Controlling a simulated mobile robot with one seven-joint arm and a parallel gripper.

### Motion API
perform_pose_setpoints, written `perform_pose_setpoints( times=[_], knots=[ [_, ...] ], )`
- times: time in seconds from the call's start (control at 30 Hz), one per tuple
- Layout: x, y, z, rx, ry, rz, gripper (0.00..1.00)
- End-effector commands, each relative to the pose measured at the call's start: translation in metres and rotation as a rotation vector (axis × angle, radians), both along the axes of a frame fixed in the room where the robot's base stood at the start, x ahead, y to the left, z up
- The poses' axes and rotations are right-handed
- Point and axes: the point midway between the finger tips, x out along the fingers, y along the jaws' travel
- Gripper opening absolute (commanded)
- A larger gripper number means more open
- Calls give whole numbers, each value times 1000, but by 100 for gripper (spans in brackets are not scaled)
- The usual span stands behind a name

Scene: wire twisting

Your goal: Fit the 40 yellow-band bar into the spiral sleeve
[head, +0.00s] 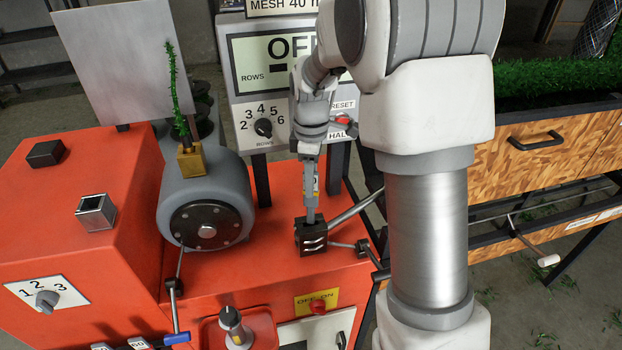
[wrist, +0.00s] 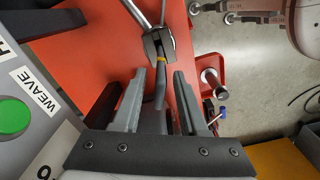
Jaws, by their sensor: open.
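The bar (wrist: 160,92) is a slim grey rod in the wrist view, with a yellow band (wrist: 160,57) near its far end. That end meets the spiral sleeve (wrist: 151,45), a dark block with metal rods running from it; how deep it sits I cannot tell. In the head view the sleeve (head: 311,240) is a black block with pale curved slots on the orange bench. My gripper (head: 312,190) points down just above it. In the wrist view my gripper (wrist: 160,80) is open, its fingers on either side of the bar, with a visible gap on the right.
A grey drum (head: 205,195) with a brass block and green tinsel stands left of the sleeve. The control panel (head: 275,85) rises behind my arm. Metal rods (head: 357,208) lie right of the sleeve. An off-on switch (head: 318,306) is in front. Wooden drawers (head: 530,140) stand at right.

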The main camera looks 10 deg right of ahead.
Motion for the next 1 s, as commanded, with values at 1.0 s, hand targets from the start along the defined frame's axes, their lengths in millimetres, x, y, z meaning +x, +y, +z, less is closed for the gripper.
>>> perform_pose_setpoints(
  times=[1.0],
  knots=[
    [-2,0,133,0,-5,-9,42]
  ],
)
